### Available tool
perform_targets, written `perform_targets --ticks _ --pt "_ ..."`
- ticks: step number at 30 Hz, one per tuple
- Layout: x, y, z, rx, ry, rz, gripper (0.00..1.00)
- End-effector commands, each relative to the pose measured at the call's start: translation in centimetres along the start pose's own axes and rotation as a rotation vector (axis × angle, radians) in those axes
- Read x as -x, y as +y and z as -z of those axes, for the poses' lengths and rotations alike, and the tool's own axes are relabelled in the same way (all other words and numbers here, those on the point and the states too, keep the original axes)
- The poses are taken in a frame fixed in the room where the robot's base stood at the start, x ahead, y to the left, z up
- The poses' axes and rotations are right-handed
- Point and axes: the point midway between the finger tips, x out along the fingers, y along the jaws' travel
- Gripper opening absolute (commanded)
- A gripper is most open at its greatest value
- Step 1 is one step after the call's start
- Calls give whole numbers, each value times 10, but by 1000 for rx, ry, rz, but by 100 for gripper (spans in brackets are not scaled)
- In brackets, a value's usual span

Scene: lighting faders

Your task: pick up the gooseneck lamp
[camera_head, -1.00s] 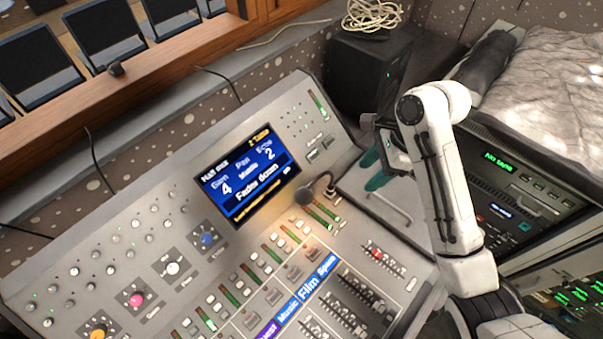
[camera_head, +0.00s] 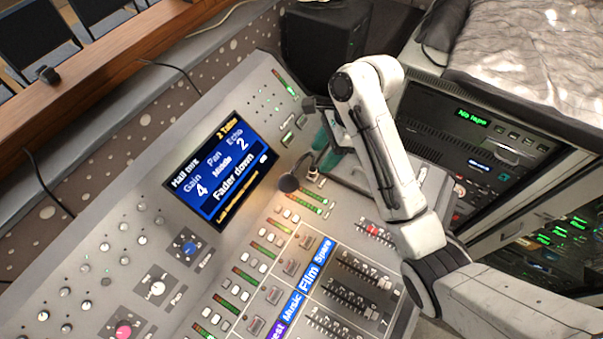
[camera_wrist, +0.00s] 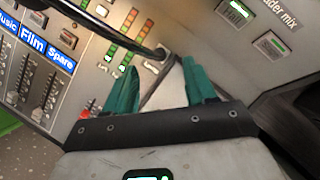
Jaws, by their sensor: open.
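The gooseneck lamp (camera_head: 288,183) stands on the mixing desk, just right of its screen, with a dark round head on a thin bent neck. In the wrist view its dark curved neck (camera_wrist: 120,38) crosses the top, and its foot shows just beyond the fingertips. My gripper (camera_head: 322,150) is close behind and right of the lamp in the head view, partly hidden by my own arm. In the wrist view my gripper (camera_wrist: 160,70) has its teal fingers apart with nothing held between them.
The desk carries a blue screen (camera_head: 222,170), knobs and several faders (camera_head: 350,285) around the lamp. A black speaker box (camera_head: 325,45) stands behind. A rack with a green display (camera_head: 473,117) is on the right.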

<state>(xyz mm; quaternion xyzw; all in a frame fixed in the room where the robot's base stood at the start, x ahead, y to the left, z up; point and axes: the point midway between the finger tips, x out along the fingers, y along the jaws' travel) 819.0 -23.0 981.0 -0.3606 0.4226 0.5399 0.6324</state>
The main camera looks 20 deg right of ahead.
Motion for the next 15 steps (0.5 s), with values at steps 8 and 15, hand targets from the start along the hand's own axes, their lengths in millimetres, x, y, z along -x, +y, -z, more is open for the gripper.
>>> perform_targets --ticks 8,15 --pt "-23 0 2 1 0 -2 55" --pt "-49 1 1 -1 1 -2 55"
